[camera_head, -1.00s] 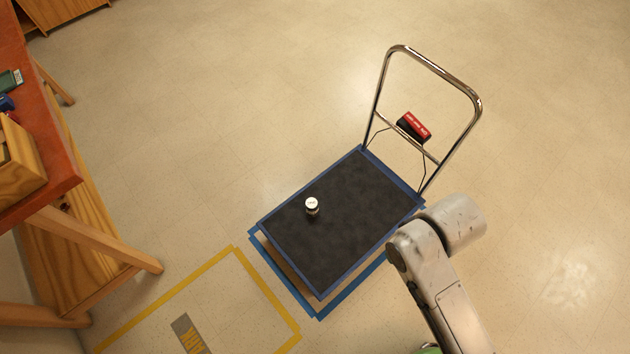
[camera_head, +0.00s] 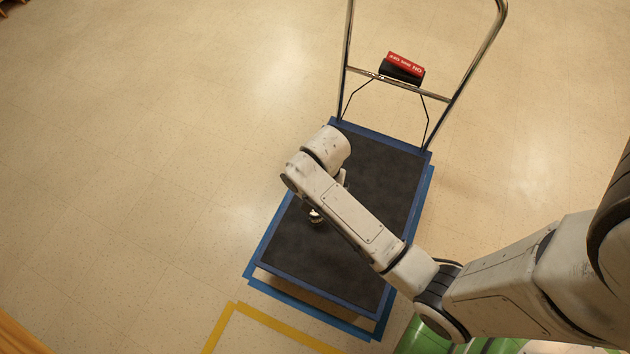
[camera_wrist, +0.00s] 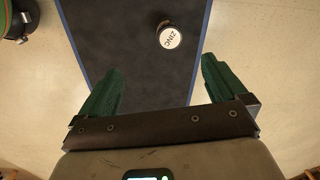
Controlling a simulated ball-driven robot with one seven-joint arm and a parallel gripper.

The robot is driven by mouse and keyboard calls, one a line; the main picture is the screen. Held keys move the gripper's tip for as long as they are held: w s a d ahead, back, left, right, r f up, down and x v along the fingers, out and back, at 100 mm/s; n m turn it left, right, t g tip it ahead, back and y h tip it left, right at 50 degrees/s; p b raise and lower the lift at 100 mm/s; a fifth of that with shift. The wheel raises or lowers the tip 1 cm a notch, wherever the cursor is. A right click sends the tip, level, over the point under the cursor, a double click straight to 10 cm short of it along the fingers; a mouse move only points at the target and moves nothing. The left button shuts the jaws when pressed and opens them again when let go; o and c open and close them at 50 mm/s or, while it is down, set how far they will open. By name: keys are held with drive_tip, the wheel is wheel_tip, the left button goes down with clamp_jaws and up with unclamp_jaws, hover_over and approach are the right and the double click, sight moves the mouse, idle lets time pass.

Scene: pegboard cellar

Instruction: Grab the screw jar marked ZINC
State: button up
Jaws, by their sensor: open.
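The screw jar (camera_wrist: 169,38) stands on the dark deck of the platform cart, and its white lid reads ZINC in the wrist view. In the head view the jar (camera_head: 315,216) is partly hidden behind my arm. My gripper (camera_wrist: 158,75) is open, with its two green fingers spread wide and nothing between them. The jar lies beyond the fingertips, nearer the right finger, apart from both. In the head view my arm reaches over the cart and hides the gripper.
The cart (camera_head: 375,170) has a blue rim and a chrome push handle (camera_head: 397,88) at its far end, with a red and black box on the crossbar. Blue and yellow tape (camera_head: 222,322) marks the floor. The floor left of the cart is clear.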

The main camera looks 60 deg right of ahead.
drive_tip(key=w+d+f+m+b, duration=0.1)
drive_tip(key=f+m+b, duration=0.1)
drive_tip(key=f, duration=0.3)
drive_tip(key=w+d+f+m+b, duration=0.1)
drive_tip(key=w+f+m+b, duration=0.1)
drive_tip(key=f+b, duration=0.3)
drive_tip(key=w+d+f+m+b, duration=0.1)
drive_tip(key=f+m+b, duration=0.1)
drive_tip(key=f+b, duration=0.2)
drive_tip(key=shift+w+f, duration=0.25)
drive_tip(key=shift+f, duration=0.75)
wheel_tip(320, 180, down, 5)
drive_tip(key=b, duration=0.2)
drive_tip(key=shift+a+b, duration=0.1)
drive_tip(key=shift+b, duration=0.3)
drive_tip(key=f+b, duration=0.2)
drive_tip(key=f, duration=0.1)
drive_tip(key=f+b, duration=0.1)
drive_tip(key=f, duration=0.1)
drive_tip(key=shift+s+a+f+b, duration=0.15)
drive_tip(key=shift+s+b, duration=0.2)
drive_tip(key=shift+s, duration=0.05)
drive_tip(key=shift+c, duration=0.4)
drive_tip(key=c, duration=1.3)
